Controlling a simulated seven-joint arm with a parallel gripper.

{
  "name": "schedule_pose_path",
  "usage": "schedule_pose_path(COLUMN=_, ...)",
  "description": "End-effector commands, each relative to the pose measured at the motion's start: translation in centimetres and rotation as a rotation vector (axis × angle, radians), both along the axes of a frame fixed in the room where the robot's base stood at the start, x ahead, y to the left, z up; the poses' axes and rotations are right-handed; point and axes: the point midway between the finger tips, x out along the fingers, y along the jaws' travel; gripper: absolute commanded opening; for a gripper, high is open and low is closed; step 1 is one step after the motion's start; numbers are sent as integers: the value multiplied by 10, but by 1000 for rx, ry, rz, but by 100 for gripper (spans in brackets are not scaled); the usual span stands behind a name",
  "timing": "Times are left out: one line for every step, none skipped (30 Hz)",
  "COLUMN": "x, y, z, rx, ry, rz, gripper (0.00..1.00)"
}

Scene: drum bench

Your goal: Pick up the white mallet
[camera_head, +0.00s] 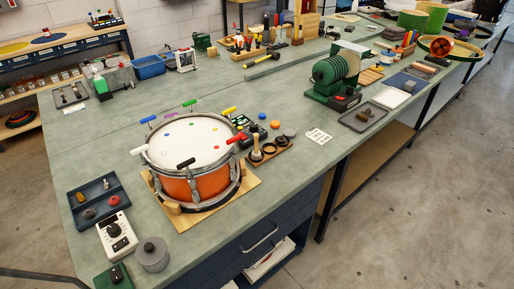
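I cannot clearly make out a white mallet. An orange drum (196,185) with a white head stands on a wooden board (240,196) on the near bench. Coloured T-shaped pieces stand around its rim: a white one (138,150) at the left, a black one (186,163) at the front, a red one (235,138) at the right, and blue, green and yellow ones behind. The white piece is the only mallet-like white thing I see. A small wooden tray (284,145) right of the drum holds an upright pale-handled tool (256,150) and dark round pieces. My gripper is not in view.
A dark blue tray (112,184), a white device with knobs (117,236) and a grey canister (152,254) stand left of the drum. A green machine (333,78) and a grey tray (363,117) stand to the right. The bench behind the drum has free room.

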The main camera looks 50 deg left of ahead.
Motion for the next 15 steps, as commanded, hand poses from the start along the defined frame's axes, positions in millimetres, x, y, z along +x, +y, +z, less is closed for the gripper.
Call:
schedule_pose_path(x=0, y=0, z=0, rx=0, ry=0, rz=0, gripper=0)
schedule_pose_path(x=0, y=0, z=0, rx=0, ry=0, rz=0, gripper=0)
schedule_pose_path(x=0, y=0, z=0, rx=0, ry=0, rz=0, gripper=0)
schedule_pose_path(x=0, y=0, z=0, rx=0, ry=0, rz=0, gripper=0)
schedule_pose_path(x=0, y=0, z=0, rx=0, ry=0, rz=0, gripper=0)
schedule_pose_path(x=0, y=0, z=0, rx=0, ry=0, rz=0, gripper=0)
schedule_pose_path(x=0, y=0, z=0, rx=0, ry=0, rz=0, gripper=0)
schedule_pose_path(x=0, y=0, z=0, rx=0, ry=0, rz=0, gripper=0)
schedule_pose_path(x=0, y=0, z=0, rx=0, ry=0, rz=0, gripper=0)
schedule_pose_path(x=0, y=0, z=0, rx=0, ry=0, rz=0, gripper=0)
schedule_pose_path(x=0, y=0, z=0, rx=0, ry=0, rz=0, gripper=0)
schedule_pose_path(x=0, y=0, z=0, rx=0, ry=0, rz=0, gripper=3)
schedule_pose_path(x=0, y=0, z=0, rx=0, ry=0, rz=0, gripper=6)
schedule_pose_path(x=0, y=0, z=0, rx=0, ry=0, rz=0, gripper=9)
schedule_pose_path(x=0, y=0, z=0, rx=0, ry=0, rz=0, gripper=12)
